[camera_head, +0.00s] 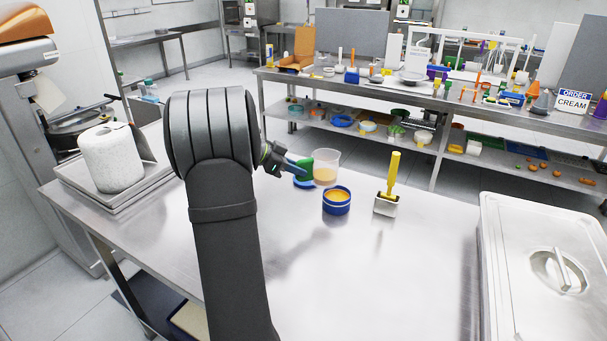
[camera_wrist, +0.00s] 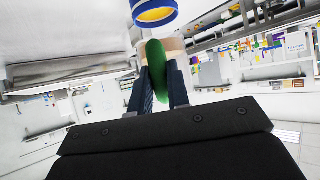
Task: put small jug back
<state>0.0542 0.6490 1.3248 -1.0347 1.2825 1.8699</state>
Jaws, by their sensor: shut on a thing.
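The small jug (camera_head: 326,168) is translucent, with pale orange contents low inside and a green handle on its left. My gripper (camera_head: 296,169) is shut on the green handle, left of the jug's body. In the wrist view the green handle (camera_wrist: 157,68) sits between my two fingers (camera_wrist: 160,88), with the jug's pale body (camera_wrist: 176,45) partly hidden behind it. The jug looks upright, over or at the steel table; I cannot tell whether its base touches.
A blue tub with orange contents (camera_head: 337,202) stands close in front of the jug. A scraper with a yellow handle (camera_head: 393,180) stands to its right. The table front is clear.

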